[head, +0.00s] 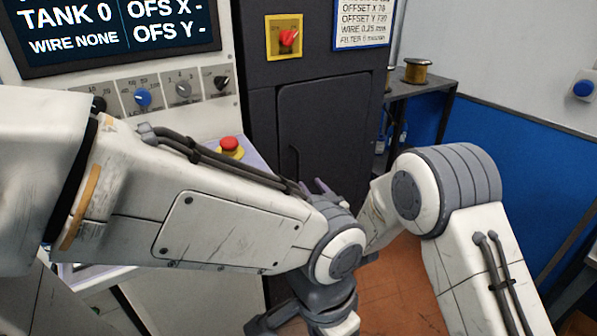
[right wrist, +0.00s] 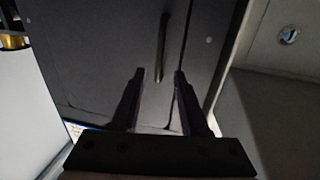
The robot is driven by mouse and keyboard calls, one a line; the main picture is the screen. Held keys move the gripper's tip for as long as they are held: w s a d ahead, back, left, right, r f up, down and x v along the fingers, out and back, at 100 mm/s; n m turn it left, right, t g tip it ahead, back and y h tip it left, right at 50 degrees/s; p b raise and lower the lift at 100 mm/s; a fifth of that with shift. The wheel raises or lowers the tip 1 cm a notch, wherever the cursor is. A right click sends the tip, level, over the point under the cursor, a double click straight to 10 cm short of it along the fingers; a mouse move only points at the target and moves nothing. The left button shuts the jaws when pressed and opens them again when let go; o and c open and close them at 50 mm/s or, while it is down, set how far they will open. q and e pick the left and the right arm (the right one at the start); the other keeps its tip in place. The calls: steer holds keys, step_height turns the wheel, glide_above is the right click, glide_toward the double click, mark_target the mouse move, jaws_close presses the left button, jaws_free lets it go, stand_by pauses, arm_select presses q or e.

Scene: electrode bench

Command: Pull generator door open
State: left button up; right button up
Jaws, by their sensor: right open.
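The generator is a dark grey cabinet (head: 262,110) with a flush door (head: 335,115), which appears shut. Its slim vertical handle (head: 296,163) is on the door's left side, partly hidden by my left arm. My right gripper (head: 314,187) shows only as fingertips behind my left arm's elbow, in front of the lower door. In the right wrist view my right gripper (right wrist: 158,78) is open and empty, facing the door (right wrist: 110,50). The handle (right wrist: 162,48) stands in line with the gap between the fingers, seemingly just beyond the tips. My left gripper is out of frame.
A control console with a screen (head: 110,30), knobs and a red stop button (head: 230,144) stands left of the cabinet. A red switch (head: 288,38) sits above the door. A shelf (head: 425,88) with a wire spool (head: 416,71) is at right. My left arm crosses before the cabinet.

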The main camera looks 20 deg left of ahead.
mark_target(298, 167)
steer(key=p+x, duration=0.1)
steer(key=x, duration=0.9)
steer(key=shift+w+a+r+p, duration=0.1)
steer(key=shift+w+a+p, duration=0.1)
steer(key=shift+p, duration=0.2)
jaws_close()
steer(key=shift+d, duration=0.1)
stand_by(0.9)
